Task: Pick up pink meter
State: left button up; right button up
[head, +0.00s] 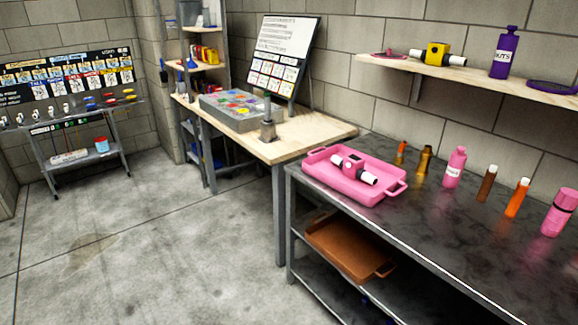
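The pink meter (353,169) has a pink square body with a round face and a white cylindrical end on each side. It lies in a pink tray (318,178) with handles. The tray stands at the left end of the dark-topped metal table (425,230). Neither of my grippers shows in the head view.
A pink bottle (454,167) and several other bottles stand right of the tray. A wall shelf (490,78) above holds a yellow meter (436,54) and a purple bottle (503,53). A wooden workbench (300,136) adjoins on the left. The concrete floor (150,240) is clear.

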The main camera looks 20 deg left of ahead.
aim_at(356, 171)
jog(key=u, duration=0.15)
jog(key=i+j+z, duration=0.15)
jog(key=j+z, duration=0.15)
jog(key=z, duration=0.15)
jog(key=i+j+z, duration=0.15)
jog(key=j+z, duration=0.3)
jog(key=l, duration=0.1)
